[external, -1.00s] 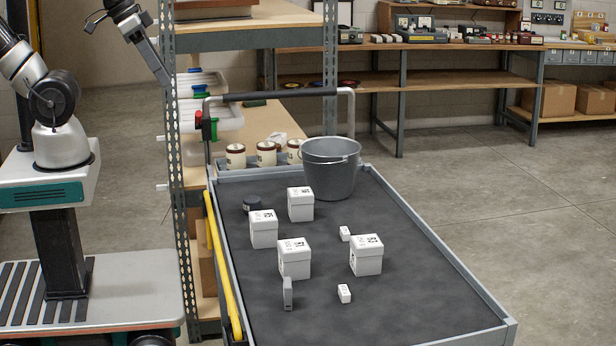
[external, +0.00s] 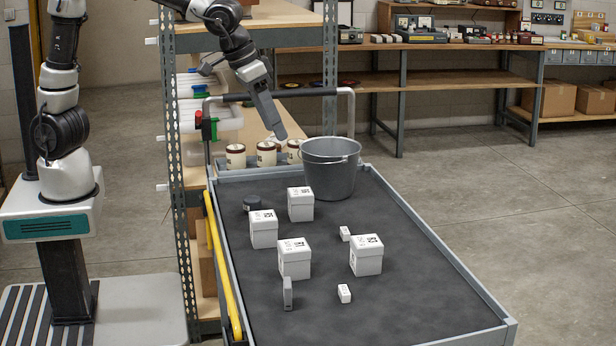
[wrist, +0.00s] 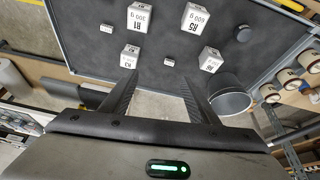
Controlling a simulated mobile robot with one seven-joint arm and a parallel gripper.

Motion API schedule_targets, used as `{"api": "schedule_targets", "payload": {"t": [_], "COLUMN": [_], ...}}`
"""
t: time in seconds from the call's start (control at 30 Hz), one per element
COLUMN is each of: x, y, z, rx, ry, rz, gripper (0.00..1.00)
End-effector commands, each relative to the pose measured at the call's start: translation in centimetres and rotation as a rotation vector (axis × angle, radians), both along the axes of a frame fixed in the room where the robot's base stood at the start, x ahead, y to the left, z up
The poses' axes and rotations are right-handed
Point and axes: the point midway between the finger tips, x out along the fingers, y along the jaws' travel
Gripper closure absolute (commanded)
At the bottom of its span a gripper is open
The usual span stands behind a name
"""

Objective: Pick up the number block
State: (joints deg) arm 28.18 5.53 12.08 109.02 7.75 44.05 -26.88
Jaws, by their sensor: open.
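Several white cube-shaped boxes with printed labels stand on the cart's dark mat, one at the front left (external: 294,260) and one at the right (external: 366,257). Two much smaller white blocks lie among them, one near the middle (external: 345,233) and one at the front (external: 344,293); these also show in the wrist view (wrist: 169,61) (wrist: 107,28). I cannot tell which is the number block. My gripper (external: 281,137) is high over the cart's far end, beside the bucket. In the wrist view its fingers (wrist: 158,80) are apart, with nothing between them.
A grey metal bucket (external: 330,175) stands at the cart's far end. A dark round object (external: 252,204) and an upright grey piece (external: 288,293) are on the mat. White jars (external: 267,155) stand beyond the rim. A shelf post (external: 183,200) rises at the left.

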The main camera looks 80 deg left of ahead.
Motion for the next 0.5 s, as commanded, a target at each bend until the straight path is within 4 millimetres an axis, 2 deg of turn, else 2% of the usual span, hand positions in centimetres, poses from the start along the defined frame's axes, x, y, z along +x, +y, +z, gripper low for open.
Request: {"api": "schedule_targets", "payload": {"t": [0.03,0.1,0.2,0.3,0.33,0.4,0.5], "x": [1.4,2.6,3.3,3.4,3.4,3.4,3.8], "y": [-4.3,-9.0,-14.5,-18.1,-18.7,-19.6,-19.9], "z": [-4.2,-7.2,-10.5,-12.5,-12.8,-13.4,-14.6], "rx": [0.008,0.015,0.024,0.031,0.032,0.035,0.037], "ry": [0.011,0.014,0.009,0.005,0.004,0.002,0.004], "rz": [-0.042,-0.079,-0.121,-0.148,-0.153,-0.161,-0.161], "gripper": [0.45,0.45,0.45,0.45,0.45,0.45,0.45]}}
